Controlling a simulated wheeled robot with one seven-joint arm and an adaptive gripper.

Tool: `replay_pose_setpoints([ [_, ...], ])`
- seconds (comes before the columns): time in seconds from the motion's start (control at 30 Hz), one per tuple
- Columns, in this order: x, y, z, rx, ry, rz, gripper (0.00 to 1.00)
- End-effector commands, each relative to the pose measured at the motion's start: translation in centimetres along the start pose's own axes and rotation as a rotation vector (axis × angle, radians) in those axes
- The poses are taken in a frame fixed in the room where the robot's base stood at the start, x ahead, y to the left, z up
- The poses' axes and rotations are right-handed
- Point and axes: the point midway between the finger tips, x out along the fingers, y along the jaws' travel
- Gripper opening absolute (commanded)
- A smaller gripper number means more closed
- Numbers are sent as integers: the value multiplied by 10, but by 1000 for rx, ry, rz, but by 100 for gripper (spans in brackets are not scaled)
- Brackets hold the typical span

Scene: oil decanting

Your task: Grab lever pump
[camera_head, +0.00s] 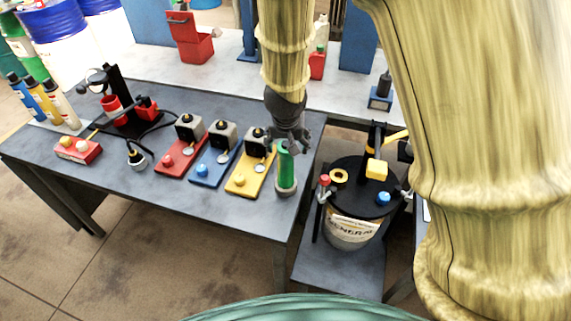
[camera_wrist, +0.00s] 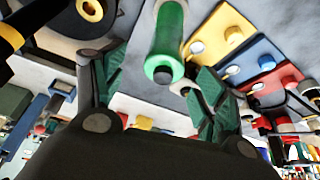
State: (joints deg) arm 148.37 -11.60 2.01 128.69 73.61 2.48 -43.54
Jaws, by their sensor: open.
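A green upright cylinder (camera_head: 286,165) on a pale round base stands at the table's right end; it may be the lever pump, but I cannot be sure. My gripper (camera_head: 289,142) is directly above it, pointing down, and partly hides its top. In the wrist view the green cylinder (camera_wrist: 166,40), with a dark end, shows between the open fingers of my gripper (camera_wrist: 155,70). No firm contact is visible. A black post with a yellow handle (camera_head: 396,136) rises behind the drum; its lower part is unclear.
A drum with a black lid (camera_head: 352,205) and coloured caps stands on a lower shelf right of the table. Yellow (camera_head: 243,180), blue (camera_head: 207,173) and red (camera_head: 172,163) plates with boxes lie left of the cylinder. The table's front edge (camera_head: 200,220) is clear.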

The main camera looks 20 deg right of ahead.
Motion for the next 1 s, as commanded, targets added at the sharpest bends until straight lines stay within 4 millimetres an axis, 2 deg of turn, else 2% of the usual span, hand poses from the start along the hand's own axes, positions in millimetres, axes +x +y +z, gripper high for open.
replay_pose_setpoints([
  [0.3, 34, -2, 1, 0, -3, -2, 72],
  [0.67, 48, -1, 0, 1, -1, 0, 72],
  [1.0, 81, -4, -1, 3, -2, 0, 72],
])
